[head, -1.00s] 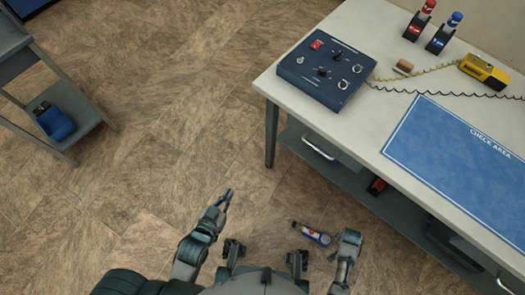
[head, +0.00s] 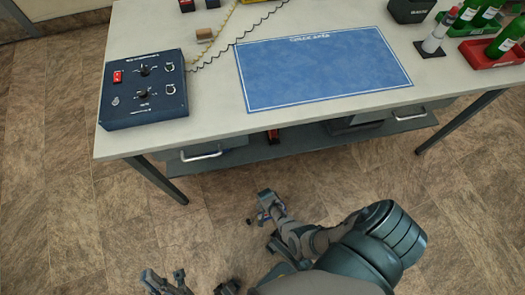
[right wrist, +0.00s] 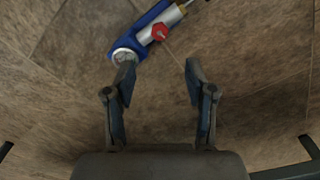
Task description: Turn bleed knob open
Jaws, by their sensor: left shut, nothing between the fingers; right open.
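A dark blue control panel (head: 144,89) sits at the left end of the table, with a red switch (head: 117,77), an upper black knob (head: 145,70) and a lower black knob (head: 142,96). Their labels are too small to read, so I cannot tell which is the bleed knob. My left gripper (head: 155,279) is shut and empty at the bottom left, below the table and apart from the panel. My right gripper (right wrist: 158,66) is open. A blue-and-silver cylinder with a red knob (right wrist: 160,31) lies beyond its left finger; contact is unclear.
The pale table (head: 215,110) carries a blue check-area mat (head: 320,68), a small brown block (head: 204,35) and coiled cords. A lower shelf (head: 240,155) runs beneath. The floor left of the table is clear.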

